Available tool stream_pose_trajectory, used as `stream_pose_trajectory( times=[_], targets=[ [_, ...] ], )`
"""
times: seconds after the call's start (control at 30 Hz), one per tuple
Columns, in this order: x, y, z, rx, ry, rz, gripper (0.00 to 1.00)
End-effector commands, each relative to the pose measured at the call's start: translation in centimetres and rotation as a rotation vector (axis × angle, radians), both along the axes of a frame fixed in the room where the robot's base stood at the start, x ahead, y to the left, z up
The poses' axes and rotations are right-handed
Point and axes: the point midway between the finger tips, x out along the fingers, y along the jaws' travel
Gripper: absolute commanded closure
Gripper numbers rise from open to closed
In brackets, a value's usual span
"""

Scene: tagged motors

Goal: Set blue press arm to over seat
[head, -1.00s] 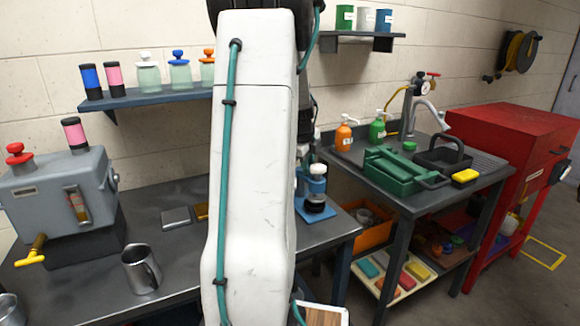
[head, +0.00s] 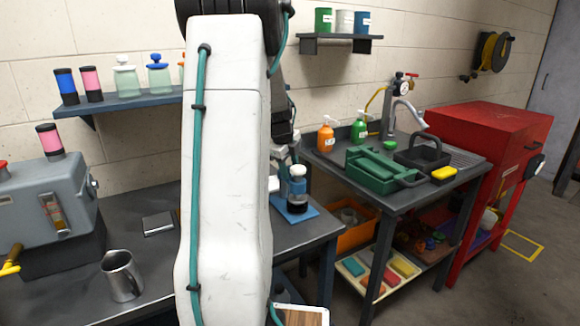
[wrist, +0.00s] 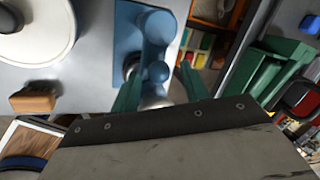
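The blue press (head: 297,208) stands near the right end of the dark workbench, with a blue base plate and a dark and silver body under a blue top. In the wrist view the blue press (wrist: 158,28) is seen close up, with its blue arm, a rounded blue end and a silver part below. My gripper (wrist: 160,68) has its two green fingers apart, one on each side of the blue end. I cannot tell whether they touch it. The seat is not clearly visible. In the head view my arm hides most of the gripper.
A steel jug (head: 121,276) and a grey machine (head: 45,205) are on the bench to the left. A sink counter with a green toolbox (head: 380,170) is at the right. In the wrist view a white disc (wrist: 32,30) and a brown block (wrist: 33,98) lie left of the press.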

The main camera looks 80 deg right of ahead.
Motion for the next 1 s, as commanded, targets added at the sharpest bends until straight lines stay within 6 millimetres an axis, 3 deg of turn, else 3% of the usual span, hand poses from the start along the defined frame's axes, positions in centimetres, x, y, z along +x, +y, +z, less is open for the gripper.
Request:
stream_pose_trajectory(
  times=[0.17,0.53,1.0],
  targets=[
    [0.2,0.3,1.2,-0.002,0.000,0.000,0.54],
    [0.8,1.8,6.7,-0.002,0.000,-0.001,0.54],
    [0.9,2.1,7.4,0.000,0.000,-0.002,0.54]
  ],
)
